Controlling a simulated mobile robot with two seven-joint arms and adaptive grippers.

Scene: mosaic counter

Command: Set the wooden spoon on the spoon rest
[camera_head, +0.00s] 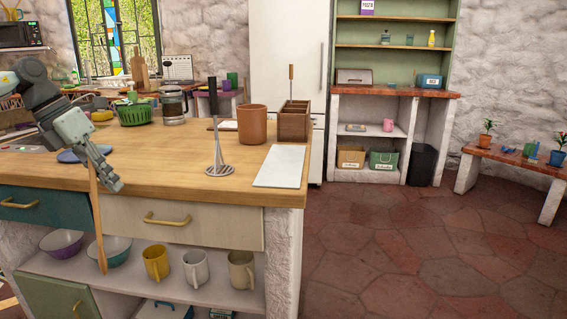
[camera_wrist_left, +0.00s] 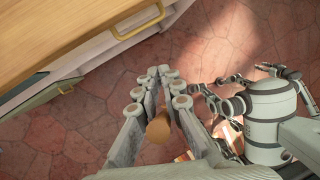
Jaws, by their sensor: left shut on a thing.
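The wooden spoon (camera_head: 97,222) hangs almost upright in front of the counter's drawers, its wider end down, clear of the counter. My left gripper (camera_head: 106,174) is shut on its upper part, just off the counter's front edge. In the left wrist view the gripper (camera_wrist_left: 165,95) has its fingers on either side of the brown wooden piece (camera_wrist_left: 158,128). A flat blue round piece (camera_head: 72,155), which looks like the spoon rest, lies on the counter behind my left arm, partly hidden by it. My right gripper cannot be made out.
The wooden counter (camera_head: 190,185) has free room at its front middle. A metal masher (camera_head: 219,165), a brown crock (camera_head: 252,124), a wooden caddy (camera_head: 293,125) and a pale board (camera_head: 281,167) stand to the right. A green basket (camera_head: 134,114) is farther back. Bowls and mugs sit on the shelf below.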

